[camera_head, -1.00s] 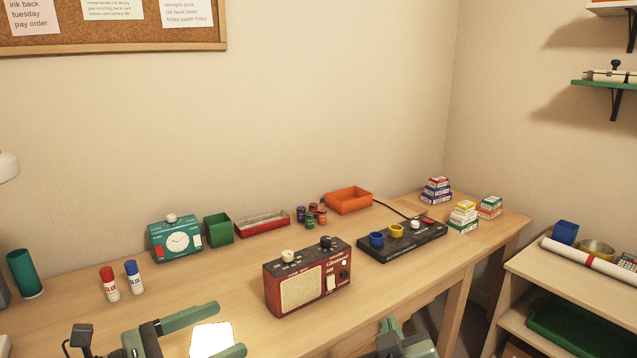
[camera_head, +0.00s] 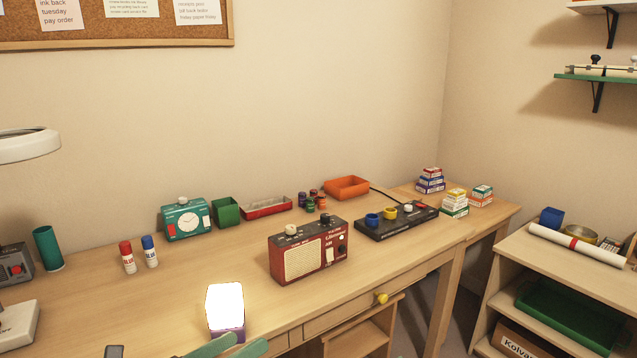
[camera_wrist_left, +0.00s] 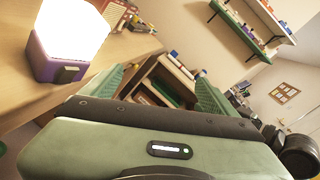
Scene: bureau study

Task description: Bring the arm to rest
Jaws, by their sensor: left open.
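My left gripper (camera_head: 232,347) shows at the bottom edge of the head view, its green fingers near the desk's front edge. In the left wrist view its two green fingers (camera_wrist_left: 155,90) stand apart with nothing between them. A glowing white lamp with a purple base (camera_head: 225,312) stands upright on the desk, just beyond the fingers. The lamp also shows in the left wrist view (camera_wrist_left: 57,62), to the left of the fingers and apart from them. My right gripper is not in the head view.
The wooden desk (camera_head: 110,315) holds a red radio (camera_head: 308,254), two glue sticks (camera_head: 128,258), a teal clock (camera_head: 186,220) and a black panel with knobs (camera_head: 398,224). A yellow-knobbed drawer (camera_head: 381,298) is in the desk front. A low shelf (camera_head: 505,275) stands at right.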

